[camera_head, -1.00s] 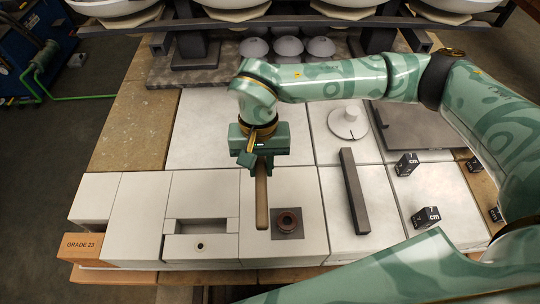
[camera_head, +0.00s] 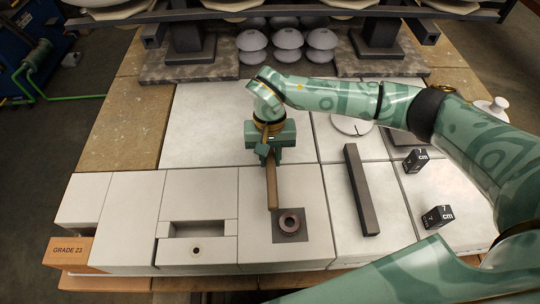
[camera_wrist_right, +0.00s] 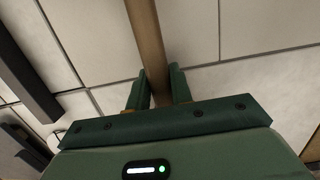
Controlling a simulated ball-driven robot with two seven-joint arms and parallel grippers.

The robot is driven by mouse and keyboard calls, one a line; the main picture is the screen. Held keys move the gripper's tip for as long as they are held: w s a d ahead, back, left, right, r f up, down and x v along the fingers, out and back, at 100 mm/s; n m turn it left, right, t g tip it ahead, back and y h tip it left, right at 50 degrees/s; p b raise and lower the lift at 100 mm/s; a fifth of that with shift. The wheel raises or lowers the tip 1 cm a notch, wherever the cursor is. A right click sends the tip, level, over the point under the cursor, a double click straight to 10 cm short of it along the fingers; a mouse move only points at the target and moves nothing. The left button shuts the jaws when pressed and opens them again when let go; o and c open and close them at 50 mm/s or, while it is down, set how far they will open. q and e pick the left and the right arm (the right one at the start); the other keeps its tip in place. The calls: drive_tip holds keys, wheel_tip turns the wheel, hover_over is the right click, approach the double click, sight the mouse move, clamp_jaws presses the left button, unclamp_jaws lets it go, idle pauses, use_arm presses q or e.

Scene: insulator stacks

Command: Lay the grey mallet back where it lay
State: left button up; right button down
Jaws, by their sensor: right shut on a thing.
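The mallet shows as a brown wooden handle (camera_head: 272,188); I cannot make out its grey head in either view. My right gripper (camera_head: 268,160) is shut on this handle, which points toward the front of the bench. The handle's near end is just left of and behind the brown ring in the front slab. In the right wrist view the handle (camera_wrist_right: 147,40) runs up between the two fingers (camera_wrist_right: 160,88), over pale slabs. My left gripper is not in view.
A recessed block (camera_head: 197,230) is at left, with an orange GRADE 23 block (camera_head: 70,251). Pale domes (camera_head: 288,40) stand behind.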

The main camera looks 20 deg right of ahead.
drive_tip(key=c, duration=1.3)
unclamp_jaws()
drive_tip(key=shift+f, duration=0.15)
drive_tip(key=shift+o, duration=0.2)
wheel_tip(320, 180, up, 12)
drive_tip(key=w+p, duration=0.1)
drive_tip(key=p, duration=0.1)
drive_tip(key=shift+w+d+p, duration=0.25)
drive_tip(key=shift+w+p, duration=0.15)
